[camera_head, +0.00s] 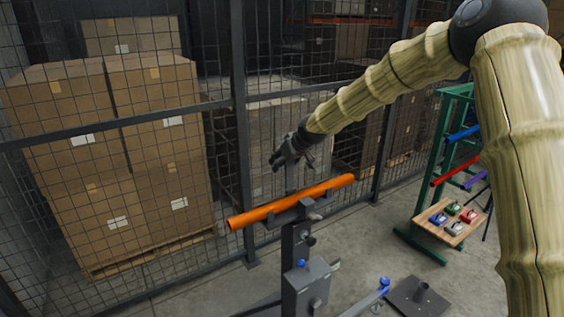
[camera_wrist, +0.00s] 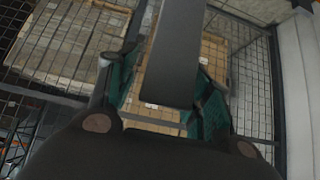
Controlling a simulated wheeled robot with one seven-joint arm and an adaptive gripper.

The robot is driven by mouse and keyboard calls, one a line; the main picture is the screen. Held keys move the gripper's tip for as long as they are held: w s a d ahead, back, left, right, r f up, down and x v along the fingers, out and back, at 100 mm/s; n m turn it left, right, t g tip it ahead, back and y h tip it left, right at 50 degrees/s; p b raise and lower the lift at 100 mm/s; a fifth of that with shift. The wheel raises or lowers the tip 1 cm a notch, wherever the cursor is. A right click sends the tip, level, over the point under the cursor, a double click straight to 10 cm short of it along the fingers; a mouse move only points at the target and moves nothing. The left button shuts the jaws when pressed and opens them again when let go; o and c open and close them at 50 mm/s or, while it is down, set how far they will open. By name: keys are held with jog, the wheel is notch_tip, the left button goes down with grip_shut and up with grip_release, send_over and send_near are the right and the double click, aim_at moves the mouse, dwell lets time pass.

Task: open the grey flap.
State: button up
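A grey flat upright piece (camera_head: 291,179), which may be the grey flap, stands behind the orange tube on a dark stand. In the wrist view a grey flat bar (camera_wrist: 175,55), probably the same piece, runs down between my gripper's fingers. My gripper (camera_head: 281,160) is at the top of this piece, just above the orange tube. In the wrist view my gripper's (camera_wrist: 158,85) teal-lined fingers are spread on either side of the bar, with a gap at the left finger. Contact on the right side cannot be told.
The orange tube (camera_head: 290,202) lies across the stand (camera_head: 297,240), with a grey box (camera_head: 305,287) below. A wire fence (camera_head: 238,90) and stacked cartons (camera_head: 150,95) are behind. A green rack (camera_head: 440,130) and a wooden board (camera_head: 449,226) with small coloured items stand at right.

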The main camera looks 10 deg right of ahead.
jog(key=shift+s+r, duration=0.1)
jog(key=shift+r, duration=0.05)
jog(key=v, duration=1.1)
jog(key=shift+s+d+r, duration=0.2)
jog(key=shift+s, duration=0.1)
